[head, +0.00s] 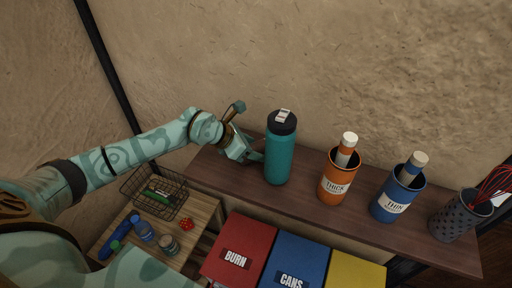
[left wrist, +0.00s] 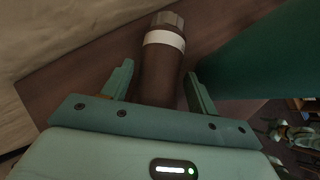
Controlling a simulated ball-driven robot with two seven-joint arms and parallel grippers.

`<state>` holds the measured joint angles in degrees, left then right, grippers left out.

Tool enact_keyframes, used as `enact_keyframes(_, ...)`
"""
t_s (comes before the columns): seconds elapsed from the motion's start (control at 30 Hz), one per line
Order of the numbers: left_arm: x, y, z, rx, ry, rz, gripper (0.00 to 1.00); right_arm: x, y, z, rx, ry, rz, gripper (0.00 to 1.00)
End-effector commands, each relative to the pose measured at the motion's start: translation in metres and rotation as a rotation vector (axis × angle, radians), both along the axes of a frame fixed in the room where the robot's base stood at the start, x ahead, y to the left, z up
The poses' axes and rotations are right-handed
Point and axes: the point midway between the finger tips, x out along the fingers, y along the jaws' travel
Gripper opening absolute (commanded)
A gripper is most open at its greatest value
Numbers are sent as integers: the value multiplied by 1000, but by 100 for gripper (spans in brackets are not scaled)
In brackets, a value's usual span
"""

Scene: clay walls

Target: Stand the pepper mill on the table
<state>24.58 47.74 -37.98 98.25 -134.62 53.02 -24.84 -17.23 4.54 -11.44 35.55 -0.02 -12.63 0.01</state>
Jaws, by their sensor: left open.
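A dark brown cylinder with a white band and a grey cap, seemingly the pepper mill (left wrist: 163,72), shows in the left wrist view against the dark wooden shelf. It lies between the two fingers of my left gripper (left wrist: 158,92), which are apart, with gaps at its sides. I cannot tell whether it stands or lies. In the head view my left gripper (head: 250,155) is at the shelf's left end, just left of a teal bottle (head: 279,155); I cannot make out the mill there. A low light-wood table (head: 205,208) stands at lower left. My right gripper is not in view.
The dark shelf (head: 302,198) also holds an orange cup (head: 336,182), a blue cup (head: 393,200) and a dotted holder with a whisk (head: 458,217). The low table carries a wire basket (head: 135,185), bottles, a jar and red fruit. Coloured bins (head: 240,248) stand in front.

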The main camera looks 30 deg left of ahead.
Motion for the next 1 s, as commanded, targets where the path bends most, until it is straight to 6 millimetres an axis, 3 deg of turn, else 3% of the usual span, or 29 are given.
enact_keyframes(0.13, 9, -7, -11, -1, -1, 0, 59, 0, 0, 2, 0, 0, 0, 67)
enact_keyframes(0.37, 10, -8, -14, 1, 0, -1, 59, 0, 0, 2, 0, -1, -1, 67)
enact_keyframes(0.5, 10, -8, -14, 1, 0, -1, 22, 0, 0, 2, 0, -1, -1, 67)
enact_keyframes(0.6, 10, -8, -13, 0, -2, 0, 16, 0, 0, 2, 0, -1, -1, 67)
enact_keyframes(0.87, 11, -8, -10, 0, -2, 0, 16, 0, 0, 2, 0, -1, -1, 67)
enact_keyframes(1.0, 11, -7, 1, 0, -4, -1, 16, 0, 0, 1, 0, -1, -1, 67)
